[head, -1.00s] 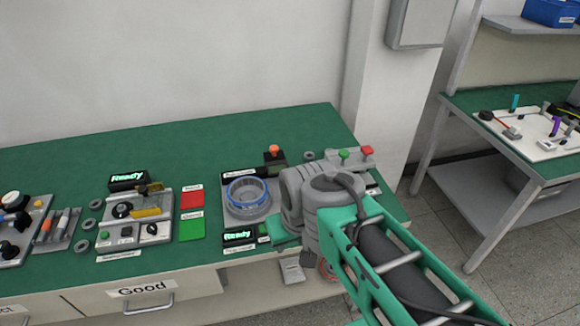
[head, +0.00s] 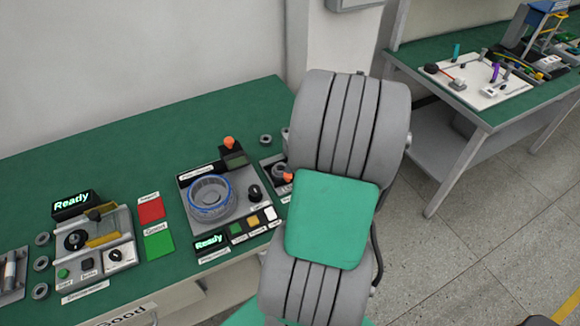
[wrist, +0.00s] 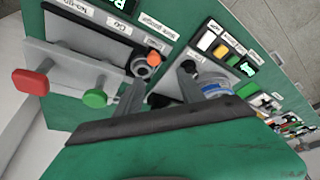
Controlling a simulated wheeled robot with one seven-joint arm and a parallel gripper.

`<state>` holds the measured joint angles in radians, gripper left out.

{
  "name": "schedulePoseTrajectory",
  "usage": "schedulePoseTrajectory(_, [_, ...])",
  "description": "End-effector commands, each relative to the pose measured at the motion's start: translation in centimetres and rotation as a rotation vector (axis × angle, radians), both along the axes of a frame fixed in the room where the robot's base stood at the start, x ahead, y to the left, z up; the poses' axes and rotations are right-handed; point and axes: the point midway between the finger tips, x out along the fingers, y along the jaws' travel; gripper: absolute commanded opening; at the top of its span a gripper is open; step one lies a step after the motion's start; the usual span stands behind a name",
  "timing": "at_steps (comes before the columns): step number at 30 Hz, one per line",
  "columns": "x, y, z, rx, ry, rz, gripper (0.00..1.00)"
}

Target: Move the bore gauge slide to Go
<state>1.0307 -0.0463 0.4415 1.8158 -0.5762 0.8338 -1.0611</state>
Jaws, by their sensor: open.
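The bore gauge (wrist: 120,30) shows upside down in the wrist view, with "No-go", "Go" and "Bore gauge" labels and a dark track. An orange knob (wrist: 154,60), seemingly its slide knob, is at the track's end nearer the "Go" label than the "No-go" label. My gripper (wrist: 170,66) is open, its two grey fingers pointing down at the bench. The left fingertip is close beside the orange knob; I cannot tell whether it touches. In the head view, the orange knob (head: 288,176) shows at the edge of my arm, which hides the gripper and most of the gauge.
A grey plate with a red knob (wrist: 30,82) and a green knob (wrist: 95,98) stands close to the gripper. A fixture with a blue-rimmed ring (head: 210,197) is left of the arm. Bare green bench (head: 120,135) lies behind the fixtures.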

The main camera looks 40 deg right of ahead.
Motion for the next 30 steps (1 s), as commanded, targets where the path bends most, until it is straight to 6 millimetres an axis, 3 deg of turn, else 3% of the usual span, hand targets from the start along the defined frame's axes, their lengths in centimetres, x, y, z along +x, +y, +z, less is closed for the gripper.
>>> schedulePoseTrajectory(3, [-0.7, -1.5, -0.7, 0.001, -0.021, 0.019, 0.46])
schedulePoseTrajectory(16, [1.6, -0.3, -7.0, 0.000, -0.022, 0.019, 0.46])
schedulePoseTrajectory(25, [1.8, -0.2, -7.6, -0.003, -0.022, 0.016, 0.46])
schedulePoseTrajectory(30, [1.8, -0.2, -7.6, -0.002, -0.022, 0.017, 0.33])
